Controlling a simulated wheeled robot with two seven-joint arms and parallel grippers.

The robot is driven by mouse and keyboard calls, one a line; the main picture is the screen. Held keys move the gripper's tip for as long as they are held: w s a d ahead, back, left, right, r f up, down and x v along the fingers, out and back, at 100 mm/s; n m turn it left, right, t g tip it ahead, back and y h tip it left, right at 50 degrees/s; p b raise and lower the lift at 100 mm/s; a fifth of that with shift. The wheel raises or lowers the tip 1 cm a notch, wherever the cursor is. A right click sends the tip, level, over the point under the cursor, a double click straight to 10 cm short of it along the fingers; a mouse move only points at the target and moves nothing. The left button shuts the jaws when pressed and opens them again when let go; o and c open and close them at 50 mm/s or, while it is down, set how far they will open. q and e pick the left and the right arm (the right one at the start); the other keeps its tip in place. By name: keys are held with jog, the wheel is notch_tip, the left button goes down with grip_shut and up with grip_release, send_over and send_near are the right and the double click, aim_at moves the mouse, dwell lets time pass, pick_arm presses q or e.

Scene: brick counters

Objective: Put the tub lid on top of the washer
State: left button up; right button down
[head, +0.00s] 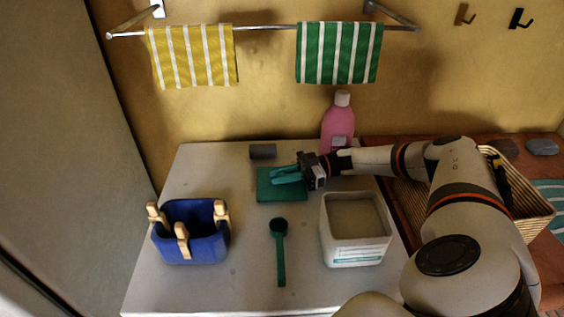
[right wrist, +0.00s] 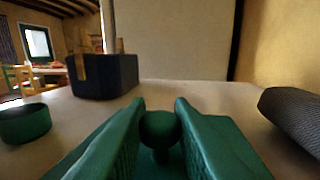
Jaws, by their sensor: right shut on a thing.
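The tub lid (head: 268,192) is a flat green square at the back middle of the washer's pale top (head: 200,300). My right gripper (head: 285,177) reaches in from the right, with its green fingers over the lid. In the right wrist view my right gripper (right wrist: 159,120) is shut on the lid's round green knob (right wrist: 159,130). The lid lies on or just above the washer top; I cannot tell which. The open white tub (head: 355,252), with pale contents, stands at the front right of the washer. My left gripper is out of view.
A blue basket with clothes pegs (head: 190,245) stands at left. A green scoop (head: 280,255) lies in the middle. A grey cylinder (head: 263,151) and a pink bottle (head: 338,125) are at the back. A wicker basket (head: 535,215) is at right. The front of the washer top is clear.

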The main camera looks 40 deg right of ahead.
aim_at(282, 174)
jog(key=shift+f, duration=0.15)
jog(key=c, duration=1.2)
grip_release()
notch_tip(282, 174, up, 10)
jog(key=shift+r, duration=0.1)
